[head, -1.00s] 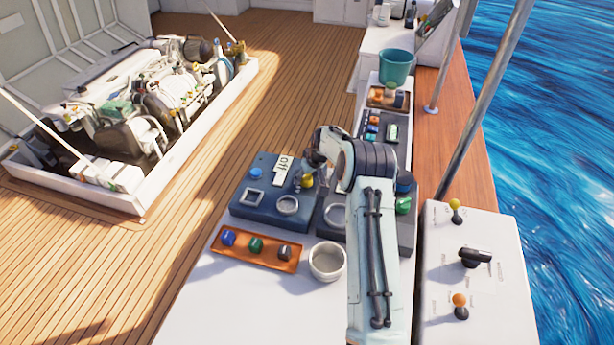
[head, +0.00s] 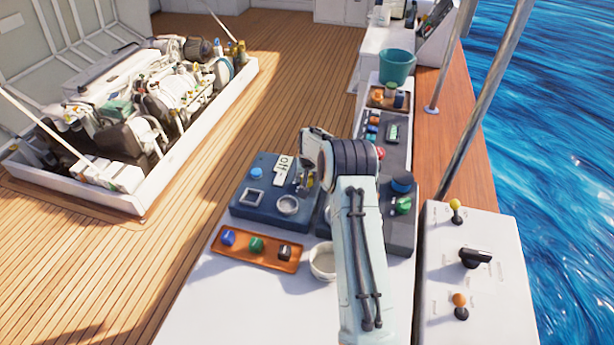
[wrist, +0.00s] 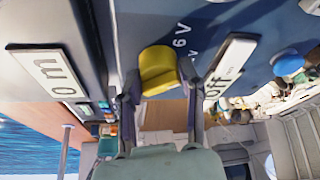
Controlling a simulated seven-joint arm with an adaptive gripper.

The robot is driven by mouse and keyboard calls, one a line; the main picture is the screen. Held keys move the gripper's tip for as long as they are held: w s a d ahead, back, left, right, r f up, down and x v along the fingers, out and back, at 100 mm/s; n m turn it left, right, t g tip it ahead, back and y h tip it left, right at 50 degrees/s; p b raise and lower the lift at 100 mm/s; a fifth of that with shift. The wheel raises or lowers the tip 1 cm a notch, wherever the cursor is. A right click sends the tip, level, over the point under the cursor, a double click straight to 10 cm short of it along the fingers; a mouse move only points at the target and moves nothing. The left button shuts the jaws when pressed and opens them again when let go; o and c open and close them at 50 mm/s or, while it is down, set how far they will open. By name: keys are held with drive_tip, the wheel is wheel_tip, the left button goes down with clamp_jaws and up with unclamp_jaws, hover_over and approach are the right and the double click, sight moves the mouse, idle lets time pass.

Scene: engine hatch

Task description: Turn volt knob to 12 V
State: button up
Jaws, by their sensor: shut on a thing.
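The yellow knob (wrist: 158,70) sits on the dark blue panel (wrist: 130,25). My gripper (wrist: 158,95) is shut on it, with one finger on each side. A "V" marking with a digit, seemingly 6 or 9, is printed beside the knob. The rest of the scale is hidden or out of view, so the knob's setting cannot be told. In the head view my gripper (head: 308,182) is at the blue panel (head: 262,222), right of the "off" label (head: 283,168), and the knob is mostly hidden.
An orange tray (head: 262,262) with several small knobs and a white bowl (head: 322,262) lie in front. A dark panel (head: 402,232) with a green knob (head: 403,205) is right of my arm. A white control box (head: 480,290) stands further right.

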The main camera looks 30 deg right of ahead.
drive_tip(key=m+g+h, duration=0.1)
drive_tip(key=m, duration=0.3)
drive_tip(key=shift+a, duration=0.1)
drive_tip(key=shift+m+g+h, duration=0.5)
drive_tip(key=shift+m, duration=1.1)
drive_tip(key=o, duration=1.1)
drive_tip(key=v, duration=1.2)
